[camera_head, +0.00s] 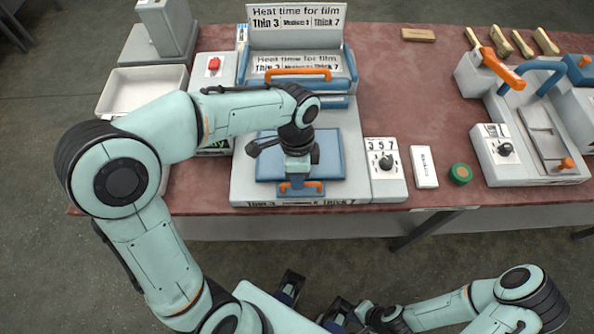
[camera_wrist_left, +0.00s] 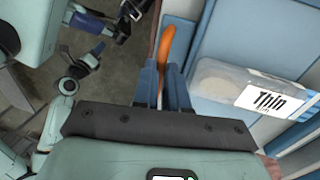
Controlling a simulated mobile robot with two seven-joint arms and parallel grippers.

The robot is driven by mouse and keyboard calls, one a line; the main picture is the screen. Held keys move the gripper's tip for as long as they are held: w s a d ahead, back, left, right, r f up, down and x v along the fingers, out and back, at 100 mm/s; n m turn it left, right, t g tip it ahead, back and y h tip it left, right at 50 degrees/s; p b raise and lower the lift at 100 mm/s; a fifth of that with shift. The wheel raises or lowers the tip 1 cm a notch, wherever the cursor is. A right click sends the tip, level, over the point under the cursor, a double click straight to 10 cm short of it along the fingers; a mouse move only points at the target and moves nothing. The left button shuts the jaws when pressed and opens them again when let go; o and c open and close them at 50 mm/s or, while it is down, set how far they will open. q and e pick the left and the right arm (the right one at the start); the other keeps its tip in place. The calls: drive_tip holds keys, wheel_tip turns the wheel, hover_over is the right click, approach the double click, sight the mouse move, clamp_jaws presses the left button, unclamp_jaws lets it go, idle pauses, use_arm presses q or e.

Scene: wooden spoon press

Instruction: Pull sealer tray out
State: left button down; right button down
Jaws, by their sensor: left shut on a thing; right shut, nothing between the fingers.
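The sealer tray (camera_head: 333,165) is a blue plate low on the front of the light grey sealer (camera_head: 355,140), with an orange handle (camera_head: 314,187) at its near edge. My left gripper (camera_head: 299,183) points down over the tray and is shut on this handle. The left wrist view shows the orange handle (camera_wrist_left: 166,48) between the blue fingers (camera_wrist_left: 165,90). A clear pack labelled "Thin" (camera_wrist_left: 240,85) lies on blue beside them. My left arm hides part of the tray. My right gripper (camera_head: 335,316) is shut and empty at the bottom, away from the table.
The sealer's upright sign (camera_head: 297,27) and upper orange handle (camera_head: 297,72) stand behind the tray. A dial box (camera_head: 386,170), a white block (camera_head: 425,167) and a green round tin (camera_head: 460,174) sit to the right. A white bin (camera_head: 125,92) is left.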

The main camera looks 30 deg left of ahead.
use_arm(q)
drive_tip(key=c, duration=1.2)
unclamp_jaws()
drive_tip(key=shift+s+d, duration=0.15)
drive_tip(key=shift+s, duration=0.1)
drive_tip(key=shift+o, duration=0.2)
drive_tip(key=shift+w, duration=0.1)
drive_tip(key=shift+w+r, duration=0.1)
drive_tip(key=shift+r, duration=0.35)
wheel_tip(320, 180, up, 12)
drive_tip(key=w+a+p, duration=0.1)
drive_tip(key=w+p, duration=0.1)
drive_tip(key=shift+a, duration=0.15)
drive_tip(key=shift+s, duration=0.1)
